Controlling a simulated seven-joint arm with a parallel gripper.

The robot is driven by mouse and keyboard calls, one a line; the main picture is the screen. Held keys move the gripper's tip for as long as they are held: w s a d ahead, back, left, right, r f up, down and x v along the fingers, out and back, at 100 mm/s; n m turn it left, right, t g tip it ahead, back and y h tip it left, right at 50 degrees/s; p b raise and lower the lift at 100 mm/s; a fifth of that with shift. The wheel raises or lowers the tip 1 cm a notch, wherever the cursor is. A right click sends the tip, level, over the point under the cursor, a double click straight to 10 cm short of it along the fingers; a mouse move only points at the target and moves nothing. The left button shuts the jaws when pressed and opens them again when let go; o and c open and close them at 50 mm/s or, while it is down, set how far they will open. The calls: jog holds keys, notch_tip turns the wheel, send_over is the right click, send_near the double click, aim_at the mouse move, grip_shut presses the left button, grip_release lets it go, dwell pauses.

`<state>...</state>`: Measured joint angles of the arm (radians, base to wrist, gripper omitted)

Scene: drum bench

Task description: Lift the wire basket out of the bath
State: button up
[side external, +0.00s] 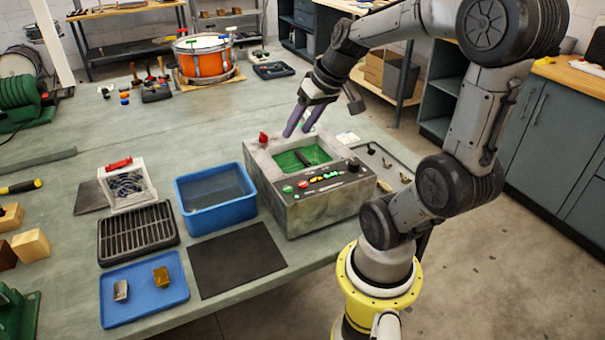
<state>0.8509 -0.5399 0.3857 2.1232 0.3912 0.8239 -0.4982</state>
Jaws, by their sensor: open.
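The bath is a grey box (329,211) with a front control panel of coloured buttons and a dark knob, standing near the bench's front edge. Its open top shows a green interior (290,160); I cannot make out a separate wire basket in it. My gripper (297,132) points down over the back part of the bath, its two purple fingers apart with nothing visible between them. I cannot tell how high the fingertips are above the opening. A red knob (263,138) stands at the bath's back left corner.
Left of the bath are a blue tub (216,220), a black mat (236,262), a dark slotted tray (135,250), a blue tray (183,290) with two small blocks and a white box with a red handle (120,163). An orange drum (203,64) stands behind. The bench's middle is mostly clear.

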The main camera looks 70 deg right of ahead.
aim_at(305, 158)
jog(key=s+d+f+m, duration=0.2)
jog(key=s+d+m, duration=0.1)
jog(key=s+d, duration=0.15)
jog(key=shift+g+h, duration=0.4)
jog(key=x, duration=1.4)
jog(key=shift+w+d+r, duration=0.2)
jog(key=shift+w+d, duration=0.05)
jog(key=shift+w, duration=0.05)
grip_shut()
